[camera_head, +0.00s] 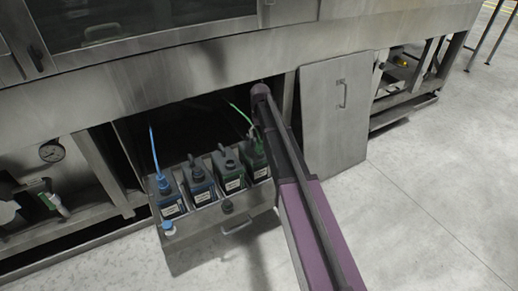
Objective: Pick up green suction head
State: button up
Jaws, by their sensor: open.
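The green suction head (251,136) appears to sit on top of the rightmost canister (258,169) in the pulled-out drawer. A thin bright green hose (240,113) runs up and left from it. My arm passes just right of it and partly covers that canister's right side. The fingers of my gripper do not show; the visible far end of my arm is a purple joint above and slightly right of the suction head. I cannot tell how far apart they are in depth.
The drawer (200,246) also holds a canister with a blue hose (154,148) and two others between. A grey door panel (335,125) stands right. Floor at right is clear.

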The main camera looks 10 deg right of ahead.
aim_at(260, 139)
jog(key=shift+f, duration=0.1)
jog(key=shift+s+a+f+b, duration=0.1)
jog(key=shift+f+b, duration=2.4)
jog(key=shift+b, duration=0.1)
grip_shut()
